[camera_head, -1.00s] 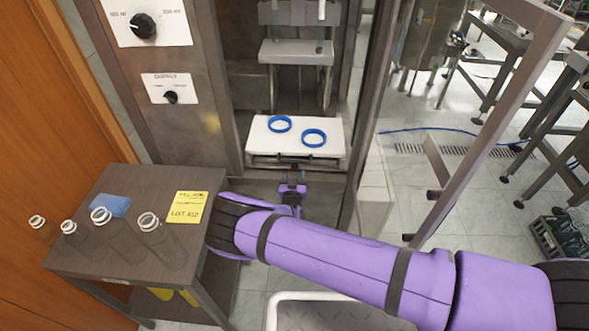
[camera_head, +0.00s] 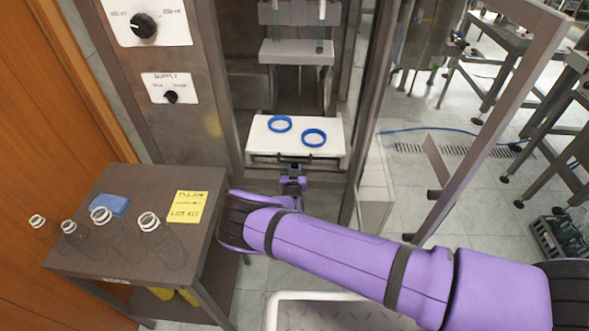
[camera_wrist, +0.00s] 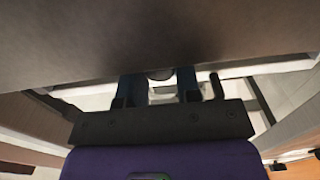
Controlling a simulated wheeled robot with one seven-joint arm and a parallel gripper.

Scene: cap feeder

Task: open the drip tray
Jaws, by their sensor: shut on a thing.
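The drip tray (camera_head: 262,140) is a white-topped tray at the foot of the machine bay in the head view, with two blue rings lying on it. A thin dark handle bar (camera_head: 266,157) runs along its front edge. My gripper (camera_head: 294,167) is at the middle of that bar, shut on the handle, reaching in from the front. In the wrist view my fingers (camera_wrist: 160,88) point under a broad dark surface, and the grip on the bar is mostly hidden there.
A dark side table (camera_head: 150,215) at left holds clear bottles, a blue cloth and a yellow note (camera_head: 186,206). A glass door frame (camera_head: 500,130) stands at right. A white-rimmed bin (camera_head: 320,296) is on the floor below my arm. Floor in front of the tray is otherwise free.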

